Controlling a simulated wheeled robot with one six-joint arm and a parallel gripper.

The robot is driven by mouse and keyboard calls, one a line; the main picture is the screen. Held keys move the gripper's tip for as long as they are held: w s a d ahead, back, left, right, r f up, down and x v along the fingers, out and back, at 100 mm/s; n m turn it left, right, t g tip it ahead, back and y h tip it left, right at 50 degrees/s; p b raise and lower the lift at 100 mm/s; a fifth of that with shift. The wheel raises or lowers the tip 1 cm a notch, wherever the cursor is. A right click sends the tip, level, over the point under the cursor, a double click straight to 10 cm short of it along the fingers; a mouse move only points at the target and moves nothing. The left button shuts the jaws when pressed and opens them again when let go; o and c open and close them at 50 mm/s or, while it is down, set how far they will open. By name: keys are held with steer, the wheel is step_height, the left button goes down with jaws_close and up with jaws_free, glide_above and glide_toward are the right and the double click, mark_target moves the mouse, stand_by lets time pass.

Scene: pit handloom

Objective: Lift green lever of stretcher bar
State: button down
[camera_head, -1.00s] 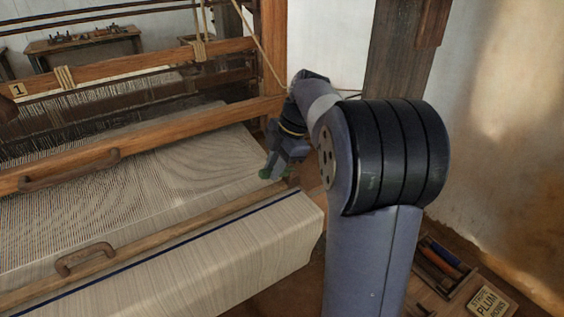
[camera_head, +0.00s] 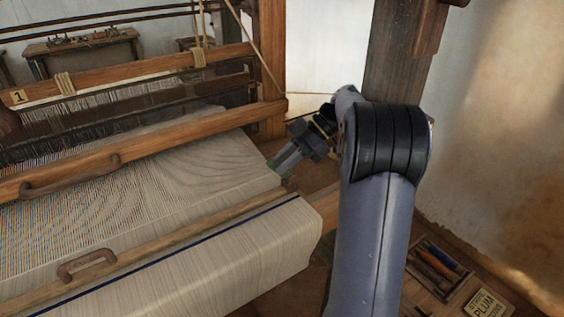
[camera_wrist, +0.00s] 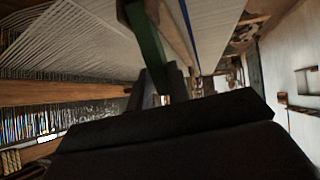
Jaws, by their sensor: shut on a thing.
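The green lever (camera_wrist: 147,42) runs down from the top of the wrist view to between the dark fingers of my gripper (camera_wrist: 158,82), which are shut on it. In the head view my gripper (camera_head: 279,167) reaches in from the right at the cloth's right edge, tilted down to the left. A small bit of green (camera_head: 272,163) shows at its tips; the rest of the lever is hidden there. The wooden bar across the cloth (camera_head: 165,221) ends just below my gripper. I cannot tell how the lever joins it.
The woven cloth (camera_head: 250,245) spreads left over the loom. The wooden beater beam (camera_head: 190,138) with a handle crosses behind. A dark post (camera_head: 400,60) stands behind my arm. A tool box (camera_head: 438,266) and a sign (camera_head: 485,303) lie at lower right.

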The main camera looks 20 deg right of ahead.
stand_by(0.3)
steer(key=c, duration=1.3)
jaws_free()
steer(key=shift+r, duration=0.1)
step_height(320, 180, up, 10)
steer(key=shift+f+b, duration=0.1)
steer(key=shift+b, duration=0.5)
steer(key=shift+c, duration=0.2)
